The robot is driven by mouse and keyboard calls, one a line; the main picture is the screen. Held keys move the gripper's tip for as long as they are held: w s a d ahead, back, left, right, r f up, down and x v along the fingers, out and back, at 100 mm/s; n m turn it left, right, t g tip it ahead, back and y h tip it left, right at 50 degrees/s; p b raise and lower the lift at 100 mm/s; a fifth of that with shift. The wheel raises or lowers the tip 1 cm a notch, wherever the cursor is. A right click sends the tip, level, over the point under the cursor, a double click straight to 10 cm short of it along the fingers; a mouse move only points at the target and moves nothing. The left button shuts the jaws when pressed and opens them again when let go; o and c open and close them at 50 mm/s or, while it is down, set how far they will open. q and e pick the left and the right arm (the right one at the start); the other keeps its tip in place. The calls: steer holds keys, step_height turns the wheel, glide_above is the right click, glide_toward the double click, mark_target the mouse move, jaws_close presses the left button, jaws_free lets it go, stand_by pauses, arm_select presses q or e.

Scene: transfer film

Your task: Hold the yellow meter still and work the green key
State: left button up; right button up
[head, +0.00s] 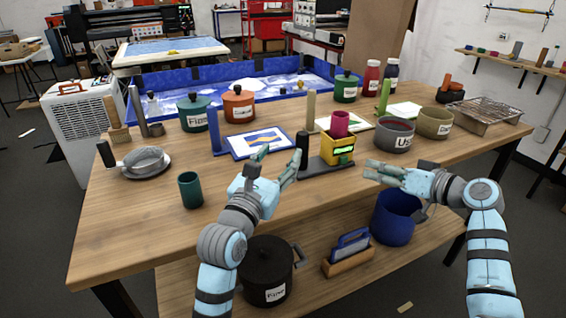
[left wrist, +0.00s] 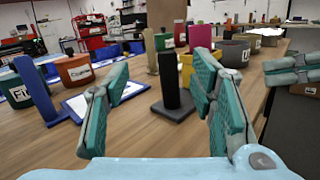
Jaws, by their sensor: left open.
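The yellow meter (head: 337,146) stands on the table with a magenta cup (head: 340,123) on top and a bright green patch on its front; I cannot tell whether that is the key or a display. In the left wrist view the meter (left wrist: 187,72) is partly hidden by my finger. A black post on a flat base (head: 303,150) stands just left of it. My left gripper (head: 276,160) is open and empty, left of and nearer than the meter. My right gripper (head: 372,170) is right of the meter and apart from it, fingers together with nothing visible between them.
A blue-framed picture tray (head: 261,142) lies behind my left gripper. A dark green cup (head: 190,190) stands at the front left, and a grey pot (head: 394,135) behind my right gripper. The table's front middle is clear. A lower shelf holds a blue pot (head: 395,218).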

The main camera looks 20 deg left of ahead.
arm_select(q)
steer(key=n+g, duration=0.1)
steer(key=n, duration=0.1)
glide_toward(302, 147)
steer(key=shift+m, duration=0.3)
steer(key=w, duration=1.2)
steer(key=shift+d+f, duration=0.3)
steer(key=shift+d, duration=0.1)
steer(key=shift+c, duration=0.3)
jaws_close()
arm_select(e)
jaws_close()
